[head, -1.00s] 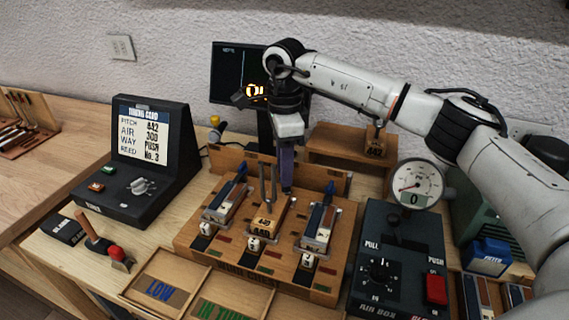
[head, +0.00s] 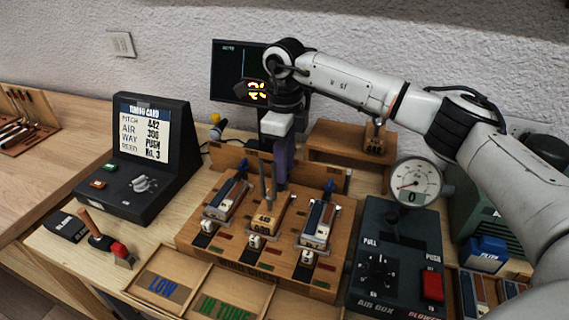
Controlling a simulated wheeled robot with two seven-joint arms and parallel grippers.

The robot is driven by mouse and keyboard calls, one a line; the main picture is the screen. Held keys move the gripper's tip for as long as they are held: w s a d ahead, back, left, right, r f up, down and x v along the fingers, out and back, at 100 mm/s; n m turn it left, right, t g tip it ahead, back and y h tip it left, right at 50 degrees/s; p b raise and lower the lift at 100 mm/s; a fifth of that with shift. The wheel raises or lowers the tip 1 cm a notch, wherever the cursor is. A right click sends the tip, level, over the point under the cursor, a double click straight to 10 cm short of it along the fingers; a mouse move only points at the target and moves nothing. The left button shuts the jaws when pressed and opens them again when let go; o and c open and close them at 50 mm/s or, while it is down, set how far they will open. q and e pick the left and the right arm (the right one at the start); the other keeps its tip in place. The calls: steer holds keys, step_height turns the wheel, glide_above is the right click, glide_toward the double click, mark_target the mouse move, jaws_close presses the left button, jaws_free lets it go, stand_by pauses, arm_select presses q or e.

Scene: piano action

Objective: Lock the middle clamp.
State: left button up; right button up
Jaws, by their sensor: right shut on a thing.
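The wooden reed chest (head: 275,265) holds a left reed seat (head: 225,200) and a right reed seat (head: 319,222), each with a raised blue clamp lever at its back. In the middle stands a wooden block (head: 266,220) marked 442 with a grey tuning fork (head: 267,190) upright on it. My right gripper (head: 281,184) points down behind the fork, its dark fingers shut at the middle clamp's place. The middle clamp and its lever are hidden by the fingers, the fork and the block. My left gripper is out of view.
A tuning card console (head: 140,150) stands at the left, and an air box (head: 395,260) with a pressure gauge (head: 416,184) at the right. A screen (head: 238,75) is behind my right arm. Open trays (head: 160,285) lie in front of the chest.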

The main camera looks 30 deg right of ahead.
steer(key=shift+r, duration=0.1)
steer(key=o, duration=1.1)
steer(key=shift+c, duration=0.2)
step_height(320, 180, up, 10)
steer(key=shift+r+b, duration=0.15)
steer(key=shift+b, duration=0.3)
